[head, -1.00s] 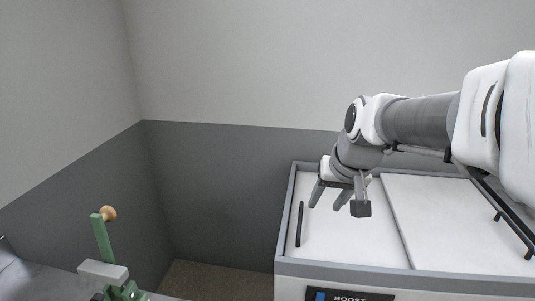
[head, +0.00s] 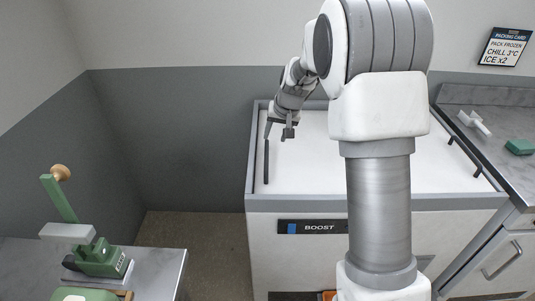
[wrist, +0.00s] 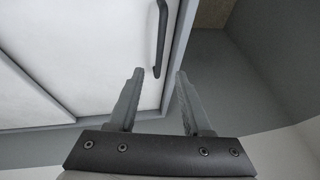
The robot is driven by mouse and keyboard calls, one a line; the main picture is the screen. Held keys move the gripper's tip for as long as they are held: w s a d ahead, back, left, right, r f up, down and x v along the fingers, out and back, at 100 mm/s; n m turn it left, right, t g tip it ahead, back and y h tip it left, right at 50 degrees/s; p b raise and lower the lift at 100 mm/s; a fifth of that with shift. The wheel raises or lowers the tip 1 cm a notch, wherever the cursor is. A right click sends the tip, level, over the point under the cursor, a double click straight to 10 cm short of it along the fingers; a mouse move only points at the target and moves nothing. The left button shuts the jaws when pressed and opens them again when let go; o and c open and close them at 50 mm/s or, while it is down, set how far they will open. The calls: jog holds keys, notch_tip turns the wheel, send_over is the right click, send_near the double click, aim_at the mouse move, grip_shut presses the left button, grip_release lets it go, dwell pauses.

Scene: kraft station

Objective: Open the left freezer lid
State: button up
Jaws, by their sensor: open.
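The left freezer lid (head: 305,155) is a flat white panel lying level in the grey rim of the freezer, and it looks closed. Its dark bar handle (head: 266,162) runs along the lid's left edge. My gripper (head: 278,134) is open and empty, at the far end of that handle. In the wrist view the handle (wrist: 162,38) reaches down to the gap between the fingertips of my gripper (wrist: 159,73). I cannot tell whether the fingers touch it. My arm hides part of the lids in the head view.
The second lid's dark handle (head: 463,157) is at the right. A steel counter (head: 500,150) with a green item (head: 520,146) stands right of the freezer. A green lever device (head: 100,258) stands on a table at front left. Floor (head: 195,226) is free between table and freezer.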

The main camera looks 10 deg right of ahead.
aim_at(267, 157)
jog(key=x, duration=1.3)
grip_shut()
dwell(1.0)
